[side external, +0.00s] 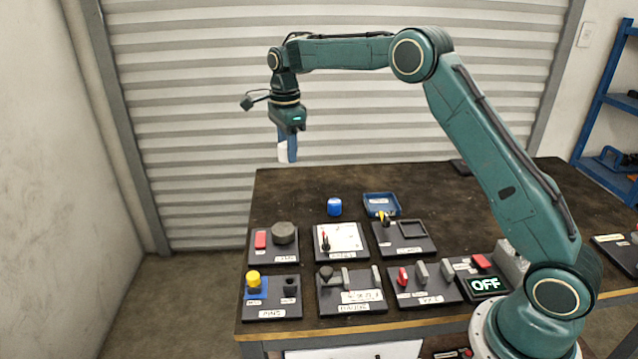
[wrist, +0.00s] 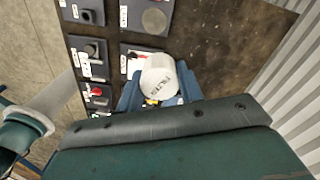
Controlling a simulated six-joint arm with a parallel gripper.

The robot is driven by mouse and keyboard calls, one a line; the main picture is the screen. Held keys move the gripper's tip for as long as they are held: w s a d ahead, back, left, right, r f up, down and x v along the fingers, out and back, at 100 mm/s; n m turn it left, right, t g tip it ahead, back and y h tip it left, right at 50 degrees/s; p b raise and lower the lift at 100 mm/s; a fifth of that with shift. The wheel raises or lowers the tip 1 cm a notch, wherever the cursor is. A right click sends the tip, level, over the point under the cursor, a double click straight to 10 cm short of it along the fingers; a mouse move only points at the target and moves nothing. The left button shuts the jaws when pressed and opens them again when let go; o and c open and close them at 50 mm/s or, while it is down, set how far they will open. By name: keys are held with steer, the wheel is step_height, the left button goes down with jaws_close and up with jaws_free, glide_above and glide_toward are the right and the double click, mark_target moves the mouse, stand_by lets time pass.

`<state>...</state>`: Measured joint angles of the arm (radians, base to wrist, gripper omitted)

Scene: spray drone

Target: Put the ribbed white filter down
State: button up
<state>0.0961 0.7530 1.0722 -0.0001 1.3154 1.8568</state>
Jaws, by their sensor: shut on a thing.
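The white filter (wrist: 158,75) is a short white cylinder with a printed label, seen close in the wrist view. Its ribs are too small to make out. My gripper (side external: 287,152) is shut on it, with a blue finger on each side. In the side view the filter (side external: 282,152) shows as a small white patch at the fingertips, partly hidden by a finger. My gripper points down and holds it well above the table, toward the back left.
The dark table (side external: 300,190) carries several labelled dark panels at the front left. A display (side external: 485,284) reads OFF. The table's back left is bare. A ribbed shutter stands behind.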

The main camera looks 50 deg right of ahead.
steer(key=s+d+f+m, duration=0.1)
steer(key=s+d+m, duration=0.15)
steer(key=d, duration=0.45)
steer(key=s+d+f+m, duration=0.1)
steer(key=d+m, duration=0.2)
steer(key=d, duration=0.4)
steer(key=m, duration=0.7)
glide_above(382, 207)
steer(key=f, duration=0.2)
step_height(382, 207, down, 15)
steer(key=shift+w+f, duration=0.1)
steer(key=shift+f, duration=0.05)
steer(key=shift+f, duration=2.1)
steer(key=shift+f, duration=0.2)
steer(key=o, duration=1)
steer(key=shift+o, duration=0.2)
steer(key=shift+r, duration=0.15)
